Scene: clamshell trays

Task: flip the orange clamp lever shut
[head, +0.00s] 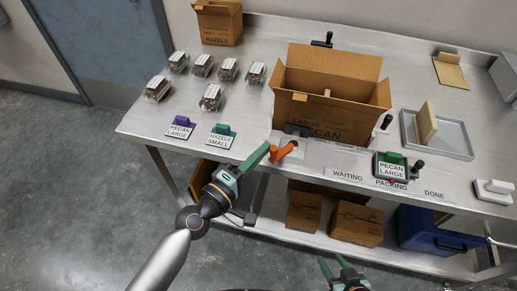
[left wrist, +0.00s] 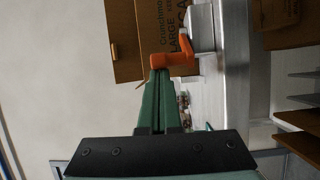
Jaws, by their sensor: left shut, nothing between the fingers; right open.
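The orange clamp lever (head: 283,152) sits at the table's front edge, at the lower left of the large open PECAN carton (head: 300,108). In the left wrist view the lever (left wrist: 178,58) lies across the carton's printed side, just past my fingertips. My left gripper (head: 265,148) is shut and empty, its tips right beside the lever; I cannot tell whether they touch. The left gripper also shows in the wrist view (left wrist: 159,75). My right gripper (head: 336,264) is open and empty, low in front of the table.
Several clear clamshell trays (head: 211,97) stand at the table's left. A purple PECAN holder (head: 181,127) and a teal HAZELS holder (head: 221,136) are near the front edge. A green PECAN holder (head: 391,166) and a grey tray (head: 447,138) are at right.

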